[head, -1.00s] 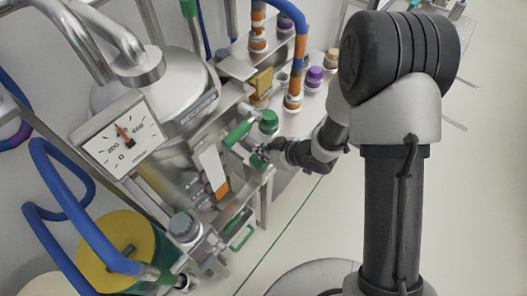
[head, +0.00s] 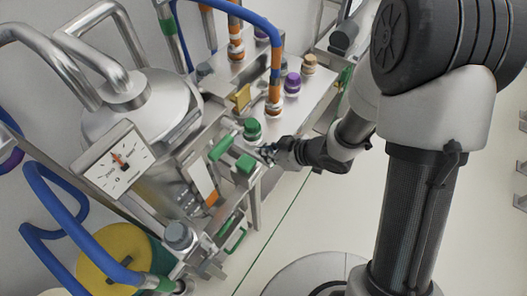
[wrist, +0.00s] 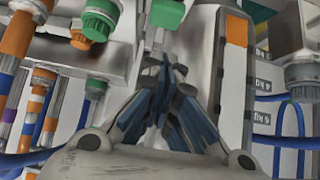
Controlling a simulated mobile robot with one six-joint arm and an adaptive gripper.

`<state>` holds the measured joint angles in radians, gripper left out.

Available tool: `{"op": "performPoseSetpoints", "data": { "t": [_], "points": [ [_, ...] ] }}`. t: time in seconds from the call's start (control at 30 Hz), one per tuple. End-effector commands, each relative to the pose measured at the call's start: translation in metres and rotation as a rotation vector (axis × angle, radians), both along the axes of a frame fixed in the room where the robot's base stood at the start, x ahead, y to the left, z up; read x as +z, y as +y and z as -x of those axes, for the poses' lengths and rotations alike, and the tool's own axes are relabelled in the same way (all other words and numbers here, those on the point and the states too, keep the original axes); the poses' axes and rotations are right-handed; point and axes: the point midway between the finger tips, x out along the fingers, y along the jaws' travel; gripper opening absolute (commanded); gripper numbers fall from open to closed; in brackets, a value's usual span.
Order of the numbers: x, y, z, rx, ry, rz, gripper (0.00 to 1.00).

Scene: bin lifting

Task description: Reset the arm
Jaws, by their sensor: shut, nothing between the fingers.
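My gripper (head: 268,152) is shut and empty in the head view, at the end of my arm in front of the steel machine (head: 215,165). It hangs just right of a green block (head: 245,165) and below a green cap (head: 252,129); I cannot tell whether it touches the block. In the wrist view my gripper's dark blue fingers (wrist: 165,68) are together, with nothing visible between them. Past them are a green block (wrist: 167,13) and a green knob (wrist: 98,20).
A green handle (head: 222,147), a dial gauge (head: 113,165) and blue hoses (head: 60,200) crowd the left. Purple caps (head: 292,83) and an orange-banded pipe (head: 274,95) stand behind my gripper. The pale floor (head: 310,225) in front is clear.

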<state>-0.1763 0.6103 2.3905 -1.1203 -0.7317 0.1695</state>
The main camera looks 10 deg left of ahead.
Motion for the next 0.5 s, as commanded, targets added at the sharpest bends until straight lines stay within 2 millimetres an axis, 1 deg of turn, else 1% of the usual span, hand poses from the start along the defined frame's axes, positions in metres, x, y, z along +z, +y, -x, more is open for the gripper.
{"op": "performPoseSetpoints", "data": {
  "t": [0.37,0.43,0.5],
  "points": [
    [0.0,0.0,0.0,-0.001,-0.001,0.0,0.0],
    [0.002,-0.002,-0.003,-0.01,-0.007,0.007,0.0],
    [0.007,-0.011,-0.012,-0.04,-0.028,0.034,0.0]
  ]
}}
